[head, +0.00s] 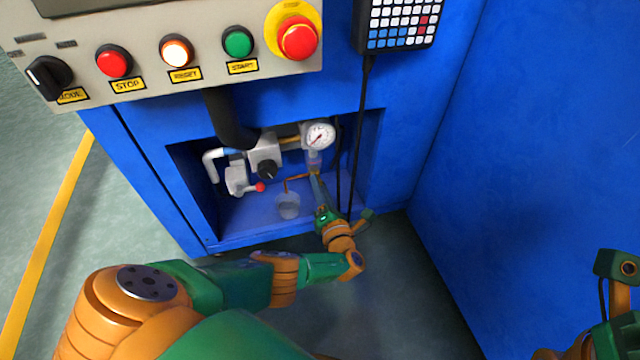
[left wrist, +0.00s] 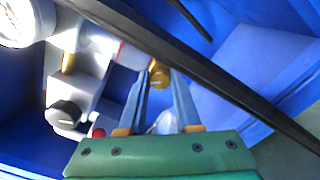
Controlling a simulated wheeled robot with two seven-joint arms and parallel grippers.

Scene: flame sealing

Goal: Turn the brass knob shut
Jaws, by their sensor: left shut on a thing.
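The brass knob (left wrist: 160,74) shows in the left wrist view, between the tips of my left gripper (left wrist: 163,80), whose two grey fingers are shut on it. In the head view my left gripper (head: 314,176) reaches into the blue recess below the gauge. There the knob is too small and covered to make out clearly. Part of my right arm shows at the lower right of the head view, but its fingers are not seen.
A white-faced gauge (head: 319,135), a black knob (head: 267,170) and a red-tipped lever (head: 259,187) sit close by. A clear cup (head: 288,206) stands on the recess floor. Black cables (head: 359,150) hang beside my left gripper. The control panel (head: 200,45) overhangs above.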

